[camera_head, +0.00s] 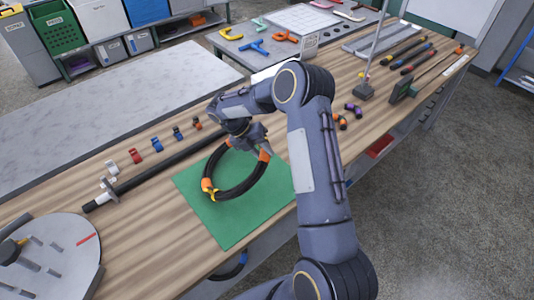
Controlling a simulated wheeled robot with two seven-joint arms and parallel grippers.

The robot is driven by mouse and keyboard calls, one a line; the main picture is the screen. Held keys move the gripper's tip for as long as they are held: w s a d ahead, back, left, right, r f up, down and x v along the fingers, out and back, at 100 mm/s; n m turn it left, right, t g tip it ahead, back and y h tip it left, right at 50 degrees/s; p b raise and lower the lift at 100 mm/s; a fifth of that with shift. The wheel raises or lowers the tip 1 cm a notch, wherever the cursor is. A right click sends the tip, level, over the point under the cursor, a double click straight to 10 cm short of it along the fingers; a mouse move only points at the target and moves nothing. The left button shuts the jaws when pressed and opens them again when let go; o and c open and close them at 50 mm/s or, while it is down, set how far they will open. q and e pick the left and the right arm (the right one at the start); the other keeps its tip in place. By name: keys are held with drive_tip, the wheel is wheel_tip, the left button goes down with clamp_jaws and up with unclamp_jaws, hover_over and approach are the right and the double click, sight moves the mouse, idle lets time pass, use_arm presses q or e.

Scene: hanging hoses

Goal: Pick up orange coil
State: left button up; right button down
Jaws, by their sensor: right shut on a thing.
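A black coiled hose with orange bands, the orange coil (248,184), is at the green mat (229,228) on the wooden bench. An orange band with a yellow piece shows at the coil's left side, and more orange shows at its upper right. My right gripper (257,148) is at the coil's upper right edge and is shut on it. The fingertips are partly hidden by the wrist and arm. I cannot tell whether the coil touches the mat. My left gripper is not in view.
A black bar (165,166) lies left of the mat, with small coloured clips behind it. A round grey plate (68,262) with pegs is at lower left. Coloured tools (285,36) and handled tools (412,55) lie farther back. A metal stand (363,90) rises at right.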

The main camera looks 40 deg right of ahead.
drive_tip(key=shift+w+a+r+g+h, duration=0.15)
drive_tip(key=shift+w+a+r+h, duration=0.05)
drive_tip(key=shift+r, duration=0.2)
drive_tip(key=shift+w+a+r+g+h, duration=0.15)
drive_tip(key=shift+w+a+r+h, duration=0.05)
drive_tip(key=shift+r, duration=0.2)
wheel_tip(320, 180, up, 10)
drive_tip(key=w+a+g+h, duration=0.1)
drive_tip(key=a, duration=0.1)
drive_tip(key=shift+w, duration=0.4)
drive_tip(key=shift+f, duration=0.1)
